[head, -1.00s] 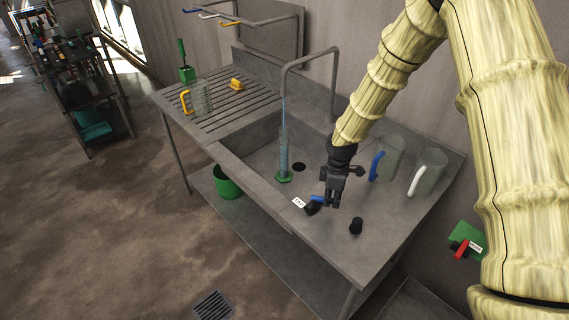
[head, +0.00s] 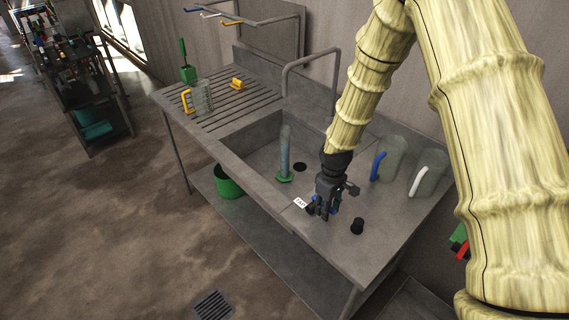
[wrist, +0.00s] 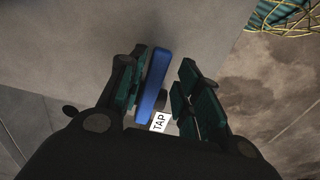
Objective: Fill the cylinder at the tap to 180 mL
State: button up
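The clear measuring cylinder (head: 285,155) stands upright on its green foot in the sink basin, under the spout end of the grey tap pipe (head: 311,50). It holds bluish liquid; its marks are too small to read. No stream shows below the spout. The tap's blue lever (wrist: 155,75) is beside the white TAP label (wrist: 160,122), which also shows in the head view (head: 300,203). My gripper (head: 322,211) is over the lever at the counter's front. In the wrist view its fingers (wrist: 162,64) are apart, the lever between them, close to the left finger with a gap on the right.
A black knob (head: 357,226) stands on the counter right of my gripper. Jugs with a blue handle (head: 388,160) and a white handle (head: 428,175) stand behind it. A yellow-handled jug (head: 202,97) and yellow block (head: 237,84) are on the slatted drainer. A green bucket (head: 228,182) sits below.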

jog(key=shift+w+d+r, duration=0.1)
jog(key=shift+w+d, duration=0.05)
jog(key=shift+d, duration=0.05)
jog(key=shift+d+r, duration=0.1)
jog(key=shift+r, duration=0.1)
jog(key=shift+r+p, duration=0.8)
jog(key=shift+r, duration=0.1)
jog(key=shift+r+p, duration=1.55)
jog(key=shift+r, duration=0.95)
notch_tip(320, 180, up, 12)
